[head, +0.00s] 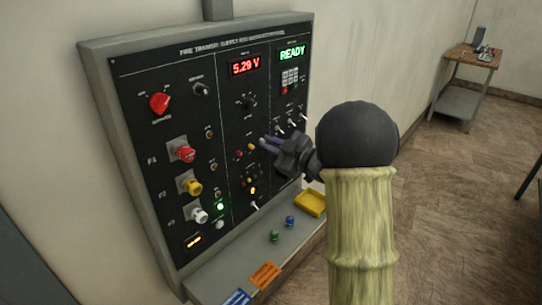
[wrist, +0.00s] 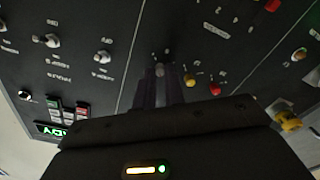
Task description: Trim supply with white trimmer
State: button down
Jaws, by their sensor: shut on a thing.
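The black panel (head: 222,110) stands upright against the wall. Its red display (head: 245,66) reads 5.29 V. My gripper (head: 265,143) reaches the middle column of the panel from the right. In the wrist view, the fingertips (wrist: 160,78) are closed around the small white trimmer (wrist: 160,68), touching the panel face. The trimmer is hidden by the gripper in the head view. A yellow trimmer (head: 250,147) and a red trimmer (head: 238,153) sit beside it in the same row. They also show in the wrist view, yellow (wrist: 190,80) and red (wrist: 214,90).
A green display (head: 292,53) reads READY. A black knob (head: 249,102) sits above the trimmers, and toggle switches (head: 292,122) lie to the right. Red, yellow and white fuse holders are on the left. A shelf below holds a yellow tray (head: 310,203) and small caps.

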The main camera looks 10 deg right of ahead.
jog(key=n+b, duration=0.9)
jog(key=b, duration=0.3)
jog(key=shift+n, duration=0.3)
jog(key=c, duration=1.5)
grip_release()
jog(key=b+v, duration=0.1)
jog(key=v, duration=1.6)
jog(key=shift+s+r, duration=0.1)
jog(key=shift+s, duration=0.15)
